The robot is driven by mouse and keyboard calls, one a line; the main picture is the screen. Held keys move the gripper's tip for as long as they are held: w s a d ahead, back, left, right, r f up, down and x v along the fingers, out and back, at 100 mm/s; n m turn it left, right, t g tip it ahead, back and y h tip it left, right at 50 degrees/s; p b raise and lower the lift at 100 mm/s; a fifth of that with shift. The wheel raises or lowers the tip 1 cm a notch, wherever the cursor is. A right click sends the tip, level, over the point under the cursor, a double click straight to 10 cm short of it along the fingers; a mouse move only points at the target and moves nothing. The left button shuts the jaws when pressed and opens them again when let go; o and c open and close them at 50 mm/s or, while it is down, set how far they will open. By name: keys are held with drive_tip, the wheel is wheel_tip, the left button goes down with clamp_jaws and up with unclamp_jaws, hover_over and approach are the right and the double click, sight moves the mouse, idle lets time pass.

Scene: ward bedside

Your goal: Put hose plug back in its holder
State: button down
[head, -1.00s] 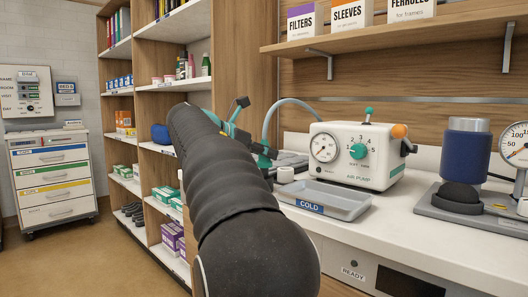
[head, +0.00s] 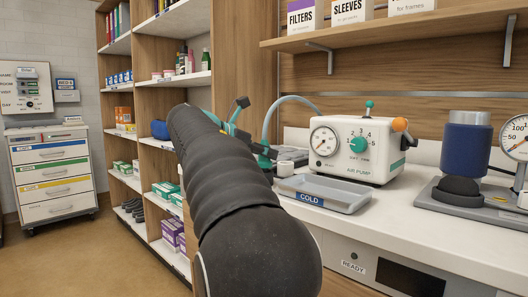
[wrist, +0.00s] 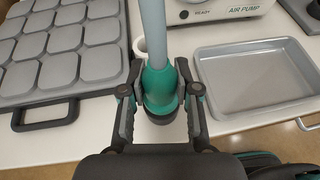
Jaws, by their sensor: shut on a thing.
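My gripper (wrist: 160,100) is shut on the hose plug (wrist: 158,82), a teal piece with a dark lower end. The grey-blue hose (wrist: 152,28) rises from the plug; in the head view the hose (head: 275,112) arcs beside the air pump. A small white round cup (wrist: 138,46), perhaps the holder, stands on the counter just behind and left of the plug, partly hidden by it. It also shows in the head view (head: 285,169). The plug looks apart from the cup. In the head view my arm hides most of the gripper.
A grey tray (head: 345,206) marked COLD lies right of the gripper. The air pump (head: 385,155) stands behind it. A grey panel of square pads (wrist: 60,45) lies at left in the wrist view. A press with a blue cylinder (head: 466,147) stands farther right.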

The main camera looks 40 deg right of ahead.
drive_tip(key=shift+f, duration=0.55)
drive_tip(key=c, duration=0.8)
unclamp_jaws()
drive_tip(key=shift+o, duration=0.2)
drive_tip(key=shift+a, duration=0.1)
drive_tip(key=v, duration=1.1)
drive_tip(key=shift+a+r, duration=0.15)
drive_tip(key=shift+a, duration=0.25)
